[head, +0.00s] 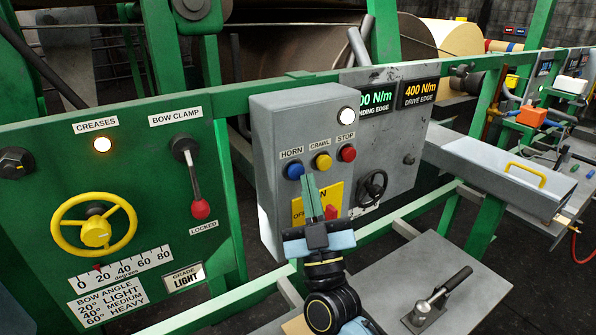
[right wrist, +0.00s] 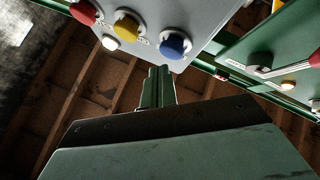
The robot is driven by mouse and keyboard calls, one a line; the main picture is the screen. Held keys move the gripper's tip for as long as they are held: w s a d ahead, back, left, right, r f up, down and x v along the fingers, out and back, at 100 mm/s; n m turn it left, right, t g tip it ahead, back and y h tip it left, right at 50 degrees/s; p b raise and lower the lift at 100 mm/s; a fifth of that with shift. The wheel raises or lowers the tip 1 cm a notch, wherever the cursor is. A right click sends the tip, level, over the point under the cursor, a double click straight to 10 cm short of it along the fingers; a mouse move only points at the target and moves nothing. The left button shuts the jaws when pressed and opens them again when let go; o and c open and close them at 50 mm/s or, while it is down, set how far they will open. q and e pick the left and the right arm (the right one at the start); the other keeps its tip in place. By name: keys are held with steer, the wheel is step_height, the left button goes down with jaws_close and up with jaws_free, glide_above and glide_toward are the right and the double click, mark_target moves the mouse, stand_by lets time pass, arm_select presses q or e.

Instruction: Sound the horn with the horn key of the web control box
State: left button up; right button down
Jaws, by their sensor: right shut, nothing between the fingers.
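The grey web control box (head: 275,120) carries a blue horn key (head: 294,171) under a HORN label, a yellow crawl key (head: 323,161) and a red stop key (head: 347,153). My right gripper (head: 311,180) is shut and empty, its green fingers pointing up in front of the box. In the head view its tips appear just right of and slightly below the horn key. In the right wrist view the fingertips (right wrist: 158,70) lie below the blue horn key (right wrist: 175,44), with a small visible gap. My left gripper is not in view.
A yellow switch panel (head: 334,195) with a red lever sits on the box, partly behind my gripper. Left is a green panel with a yellow handwheel (head: 95,233) and a bow clamp lever (head: 193,180). A grey plate with a black-handled lever (head: 440,295) lies at lower right.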

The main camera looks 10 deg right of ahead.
steer(key=s, duration=0.1)
steer(key=s+d+p, duration=0.1)
steer(key=s, duration=0.1)
steer(key=s+p, duration=0.1)
steer(key=shift+s+d, duration=0.35)
steer(key=shift+s, duration=0.05)
stand_by(0.4)
